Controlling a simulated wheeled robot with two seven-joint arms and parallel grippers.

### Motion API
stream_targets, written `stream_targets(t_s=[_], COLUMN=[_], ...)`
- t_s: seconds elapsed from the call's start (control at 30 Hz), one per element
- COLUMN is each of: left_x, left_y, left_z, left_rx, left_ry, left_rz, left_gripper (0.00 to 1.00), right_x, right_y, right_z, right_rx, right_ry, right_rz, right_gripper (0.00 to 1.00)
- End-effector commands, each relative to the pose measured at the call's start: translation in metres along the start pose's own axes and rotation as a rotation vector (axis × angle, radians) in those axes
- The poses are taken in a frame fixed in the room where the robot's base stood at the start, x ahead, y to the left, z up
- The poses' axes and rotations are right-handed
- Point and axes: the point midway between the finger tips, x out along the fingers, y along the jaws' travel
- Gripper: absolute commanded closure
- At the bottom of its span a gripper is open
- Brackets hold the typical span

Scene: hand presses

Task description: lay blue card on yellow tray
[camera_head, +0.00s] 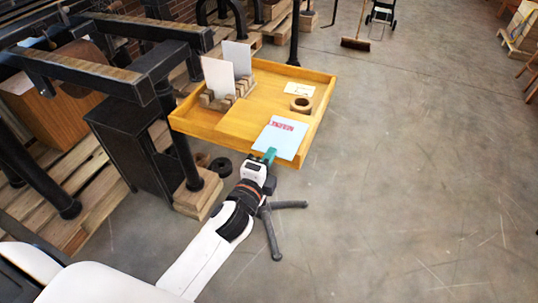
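The blue card (284,138) is pale blue with red lettering and lies roughly flat over the front right part of the yellow tray (228,130). My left gripper (269,156) is at the tray's front edge, its green fingertips shut on the card's near edge. I cannot tell whether the card touches the tray floor or hangs just above it. My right gripper is not in view.
A dark press frame (120,80) stands left. Open concrete floor (420,190) lies right.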

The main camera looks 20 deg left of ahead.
Motion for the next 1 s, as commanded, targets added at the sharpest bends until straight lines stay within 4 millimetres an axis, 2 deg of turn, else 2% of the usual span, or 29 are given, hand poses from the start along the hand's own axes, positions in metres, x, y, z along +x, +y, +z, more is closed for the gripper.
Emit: stream_targets(t_s=[0.47, 0.67, 0.83, 0.9, 1.0], left_x=[0.0001, 0.0001, 0.0001, 0.0001, 0.0001], left_y=[-0.0019, -0.0018, -0.0018, -0.0019, -0.0019], left_z=[0.0, 0.0001, 0.0001, 0.0001, 0.0001], left_rx=[0.0, 0.0, 0.0, 0.0, 0.0], left_ry=[0.0, 0.0, 0.0, 0.0, 0.0], left_rz=[0.0, 0.0, 0.0, 0.0, 0.0], left_gripper=[1.0, 0.73, 0.73, 0.67, 0.67], right_x=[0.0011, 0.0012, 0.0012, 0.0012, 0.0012], right_y=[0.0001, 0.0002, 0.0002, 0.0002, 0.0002], right_z=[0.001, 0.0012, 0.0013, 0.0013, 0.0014], right_rx=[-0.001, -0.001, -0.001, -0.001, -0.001], right_ry=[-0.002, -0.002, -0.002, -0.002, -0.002], right_rz=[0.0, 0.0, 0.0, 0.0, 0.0], right_gripper=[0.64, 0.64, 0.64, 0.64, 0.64])
